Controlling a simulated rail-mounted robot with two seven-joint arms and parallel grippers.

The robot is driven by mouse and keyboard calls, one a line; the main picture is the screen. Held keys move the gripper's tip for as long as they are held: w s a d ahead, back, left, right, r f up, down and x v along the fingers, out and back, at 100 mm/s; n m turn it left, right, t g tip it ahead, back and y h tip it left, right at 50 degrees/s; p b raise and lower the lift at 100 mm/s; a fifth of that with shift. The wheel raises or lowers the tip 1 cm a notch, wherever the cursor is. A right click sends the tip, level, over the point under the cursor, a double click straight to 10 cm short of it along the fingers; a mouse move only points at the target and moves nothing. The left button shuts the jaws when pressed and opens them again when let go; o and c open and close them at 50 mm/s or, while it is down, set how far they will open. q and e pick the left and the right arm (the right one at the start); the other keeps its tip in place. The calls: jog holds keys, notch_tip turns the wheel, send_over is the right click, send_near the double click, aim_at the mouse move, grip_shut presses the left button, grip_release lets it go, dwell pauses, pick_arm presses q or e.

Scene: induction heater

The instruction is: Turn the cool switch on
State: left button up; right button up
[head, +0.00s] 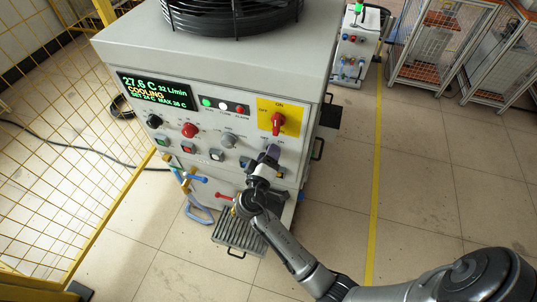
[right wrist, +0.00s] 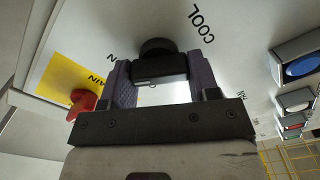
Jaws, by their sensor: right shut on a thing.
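The cool switch is a black rotary knob (right wrist: 157,47) on the cabinet's light panel, with the word COOL beside it in the right wrist view. My right gripper (right wrist: 160,80) is shut on this knob, with a purple finger pad on each side. In the head view my right gripper (head: 270,154) is at the lower right of the panel, below the red main switch (head: 278,123), and it hides the knob. The exact angle of the knob is hard to tell. My left gripper is not in view.
The panel has a display (head: 155,91) reading 27.6 C and COOLING, a red button (head: 189,130), a grey knob (head: 229,140) and several small switches. Pipes with blue and red handles (head: 197,179) stick out below. A yellow mesh fence (head: 60,150) stands left.

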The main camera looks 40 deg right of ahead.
jog(key=shift+c, duration=1.1)
jog(key=shift+r+n+p, duration=0.15)
jog(key=shift+n+p, duration=0.15)
jog(key=shift+p, duration=0.1)
jog(key=shift+n+p, duration=1.35)
jog(key=shift+n, duration=0.35)
jog(key=shift+f, duration=0.25)
jog(key=o, duration=0.9)
jog(key=shift+a, duration=0.15)
